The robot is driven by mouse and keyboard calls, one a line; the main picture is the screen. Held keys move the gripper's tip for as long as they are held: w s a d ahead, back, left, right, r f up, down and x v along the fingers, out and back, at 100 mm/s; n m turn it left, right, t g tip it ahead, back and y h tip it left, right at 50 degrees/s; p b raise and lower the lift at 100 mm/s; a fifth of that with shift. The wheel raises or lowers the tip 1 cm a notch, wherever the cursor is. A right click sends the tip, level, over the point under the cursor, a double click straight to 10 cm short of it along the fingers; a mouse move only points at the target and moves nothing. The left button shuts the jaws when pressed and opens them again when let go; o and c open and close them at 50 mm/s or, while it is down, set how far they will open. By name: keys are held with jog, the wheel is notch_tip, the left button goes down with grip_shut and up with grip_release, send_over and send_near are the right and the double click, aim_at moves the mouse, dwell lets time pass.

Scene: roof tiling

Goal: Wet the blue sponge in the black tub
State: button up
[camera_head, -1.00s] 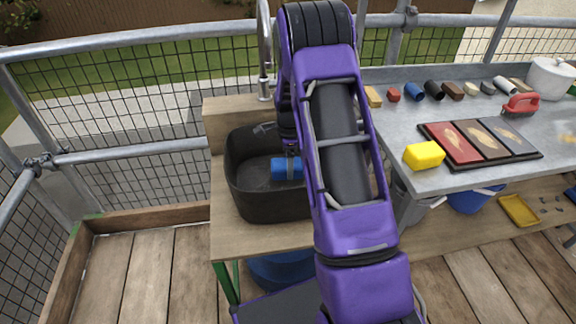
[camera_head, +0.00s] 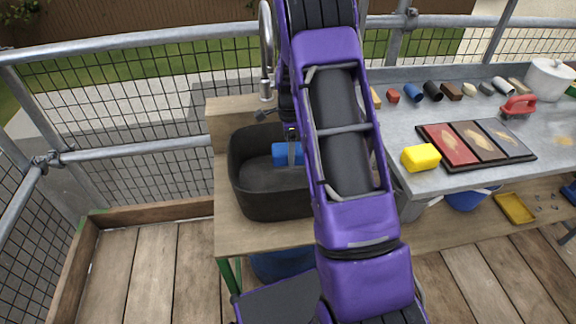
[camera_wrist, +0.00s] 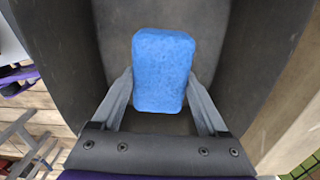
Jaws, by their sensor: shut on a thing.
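The blue sponge (camera_head: 287,154) is held by my gripper (camera_head: 294,148) over the black tub (camera_head: 262,205). In the wrist view the blue sponge (camera_wrist: 162,70) sits between the two fingers of my gripper (camera_wrist: 161,88), which are shut on its sides. The walls of the black tub (camera_wrist: 250,70) surround it on the picture's sides. How high the sponge is above the tub's floor is hard to tell. My arm hides the right part of the tub in the head view.
A curved metal tap (camera_head: 266,55) stands behind the tub. On the right, a metal table holds a yellow sponge (camera_head: 421,157), a dark tray of tiles (camera_head: 478,143), a red-handled tool (camera_head: 518,106) and a white pot (camera_head: 550,78). Railings run behind and at left.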

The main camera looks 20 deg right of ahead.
jog(key=shift+r+p, duration=2.3)
jog(key=shift+r, duration=1.55)
jog(key=shift+r, duration=0.1)
notch_tip(320, 180, up, 4)
jog(key=shift+f+p, duration=0.1)
jog(key=shift+p, duration=1.1)
